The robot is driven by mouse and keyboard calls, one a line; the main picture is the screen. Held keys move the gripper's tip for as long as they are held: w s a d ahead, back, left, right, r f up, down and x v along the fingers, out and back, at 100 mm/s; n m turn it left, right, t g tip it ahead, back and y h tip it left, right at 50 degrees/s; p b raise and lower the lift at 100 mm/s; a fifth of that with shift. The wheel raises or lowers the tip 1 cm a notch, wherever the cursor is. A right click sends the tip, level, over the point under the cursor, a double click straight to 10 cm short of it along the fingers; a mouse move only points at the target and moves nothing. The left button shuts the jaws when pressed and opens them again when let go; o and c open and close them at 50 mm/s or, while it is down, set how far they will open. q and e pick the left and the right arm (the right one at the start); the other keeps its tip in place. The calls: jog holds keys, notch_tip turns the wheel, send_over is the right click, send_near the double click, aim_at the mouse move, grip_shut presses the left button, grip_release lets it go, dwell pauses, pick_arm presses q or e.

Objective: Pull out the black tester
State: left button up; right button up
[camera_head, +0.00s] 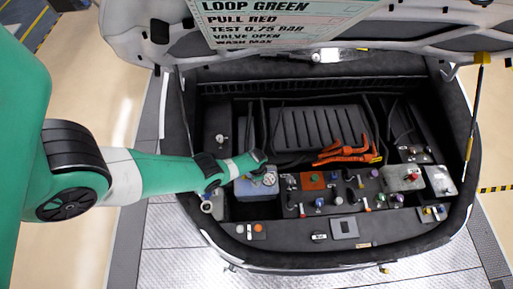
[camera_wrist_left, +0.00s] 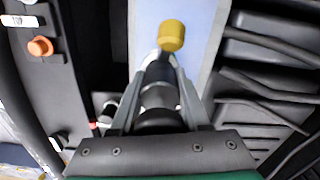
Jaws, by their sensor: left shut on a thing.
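My left arm reaches in from the left in the head view, and its gripper (camera_head: 262,157) is over the left part of the front bay, by a blue box with a gauge (camera_head: 258,187). In the left wrist view the left gripper (camera_wrist_left: 160,75) is shut on a dark cylindrical thing with a grey band, which looks like the black tester (camera_wrist_left: 159,97). The tester's lower end and what it sits in are hidden, so I cannot tell whether it is seated or free. A yellow cap (camera_wrist_left: 171,36) is just beyond the fingertips, over a pale blue surface. My right gripper is out of view.
An orange cable bundle (camera_head: 345,152) lies right of the gripper. A panel with several knobs and fittings (camera_head: 335,192) fills the middle front. A grey tank (camera_head: 403,178) stands at the right. The raised hood with a sign (camera_head: 280,20) overhangs the back.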

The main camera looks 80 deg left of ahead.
pick_arm(q)
jog(key=shift+r, duration=0.3)
jog(key=o, duration=1.1)
jog(key=shift+o, duration=0.2)
